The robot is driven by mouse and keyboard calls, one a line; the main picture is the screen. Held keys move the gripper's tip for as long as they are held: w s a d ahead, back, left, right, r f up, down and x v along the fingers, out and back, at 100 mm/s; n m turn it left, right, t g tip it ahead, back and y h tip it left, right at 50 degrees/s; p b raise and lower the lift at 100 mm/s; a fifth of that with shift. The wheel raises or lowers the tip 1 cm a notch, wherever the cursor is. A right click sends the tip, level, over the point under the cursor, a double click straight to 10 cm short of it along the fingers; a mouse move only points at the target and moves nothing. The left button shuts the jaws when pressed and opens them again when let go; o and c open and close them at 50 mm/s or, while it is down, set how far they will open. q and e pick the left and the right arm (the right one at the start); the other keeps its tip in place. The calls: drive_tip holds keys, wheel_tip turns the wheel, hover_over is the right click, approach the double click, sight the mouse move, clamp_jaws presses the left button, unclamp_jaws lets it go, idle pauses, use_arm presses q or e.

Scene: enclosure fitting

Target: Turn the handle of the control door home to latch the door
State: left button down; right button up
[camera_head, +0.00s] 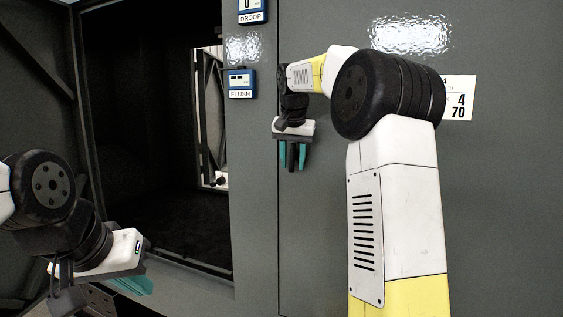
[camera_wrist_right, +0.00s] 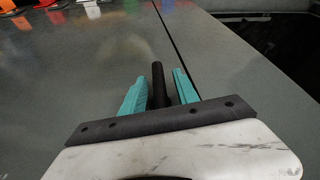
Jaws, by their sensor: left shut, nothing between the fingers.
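The handle is a dark bar (camera_wrist_right: 157,85) on a grey panel face, close to a seam. In the right wrist view it stands between the two teal fingers of my right gripper (camera_wrist_right: 160,90), with a narrow gap on each side. In the head view my right gripper (camera_head: 291,155) points down in front of the grey door (camera_head: 330,230), just right of the seam. That door looks flush with the panel beside it. My left gripper (camera_head: 134,284) is shut and empty at the lower left, in front of the open bay; its fingertips are partly hidden.
A dark open bay (camera_head: 150,120) lies at the left, with a frame edge and an open door beside it. Blue modules labelled FLUSH (camera_head: 240,82) and DROOP (camera_head: 252,8) sit on the panel. A white label (camera_head: 459,98) is at the right. Colored items (camera_wrist_right: 85,8) show at the wrist view's top.

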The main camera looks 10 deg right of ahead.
drive_tip(key=shift+f, duration=0.1)
clamp_jaws()
drive_tip(key=shift+h, duration=0.4)
unclamp_jaws()
drive_tip(key=v, duration=0.7)
drive_tip(key=shift+r, duration=0.45)
drive_tip(key=shift+a, duration=0.1)
